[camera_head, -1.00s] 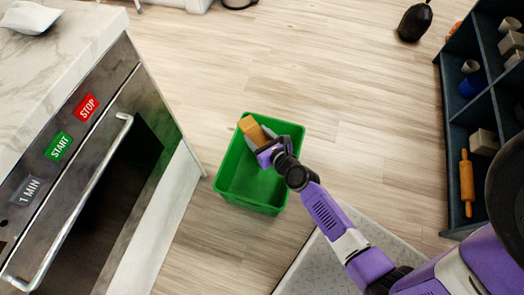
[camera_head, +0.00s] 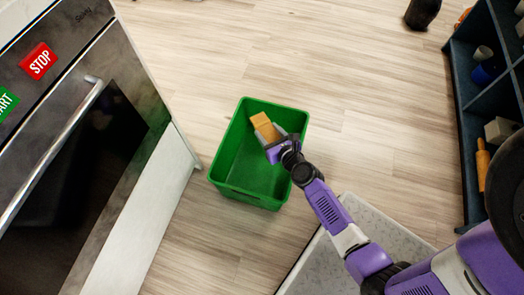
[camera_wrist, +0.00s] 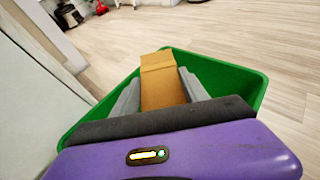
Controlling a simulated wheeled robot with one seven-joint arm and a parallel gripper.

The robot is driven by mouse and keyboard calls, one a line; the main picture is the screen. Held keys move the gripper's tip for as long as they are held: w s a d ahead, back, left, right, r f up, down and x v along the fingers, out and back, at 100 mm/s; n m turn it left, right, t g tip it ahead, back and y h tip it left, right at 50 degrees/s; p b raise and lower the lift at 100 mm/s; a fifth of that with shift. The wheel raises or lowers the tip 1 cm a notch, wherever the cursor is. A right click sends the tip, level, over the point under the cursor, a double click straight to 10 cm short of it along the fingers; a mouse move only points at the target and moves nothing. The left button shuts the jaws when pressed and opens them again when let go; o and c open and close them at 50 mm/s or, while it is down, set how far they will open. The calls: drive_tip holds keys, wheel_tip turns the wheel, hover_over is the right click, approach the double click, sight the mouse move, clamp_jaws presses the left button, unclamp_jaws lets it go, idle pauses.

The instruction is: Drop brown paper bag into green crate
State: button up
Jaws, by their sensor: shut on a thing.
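The brown paper bag (camera_head: 264,127) is held between the fingers of my gripper (camera_head: 272,139). In the wrist view the bag (camera_wrist: 160,82) stands out past the two grey fingers (camera_wrist: 158,97), which press on its sides. The green crate (camera_head: 228,155) is on the wooden floor. In the head view the bag and gripper overlap the upper right part of the crate's opening. In the wrist view the crate's rim (camera_wrist: 262,85) shows around and behind the bag. The bag's exact height over the crate floor is hard to tell. The visible crate floor looks empty.
An oven with a handle (camera_head: 50,150) and a white side panel stands left of the crate. A dark blue shelf (camera_head: 468,100) stands at the right. A speckled grey surface (camera_head: 335,262) lies below the arm. Wooden floor (camera_head: 200,60) is clear beyond the crate.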

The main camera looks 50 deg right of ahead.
wheel_tip(320, 180, down, 2)
drive_tip(key=shift+f+b, duration=0.2)
drive_tip(key=shift+b, duration=0.55)
drive_tip(key=o, duration=1.4)
drive_tip(key=shift+o, duration=0.2)
drive_tip(key=p+v, duration=0.1)
drive_tip(key=v, duration=0.7)
drive_tip(key=shift+w+r, duration=0.1)
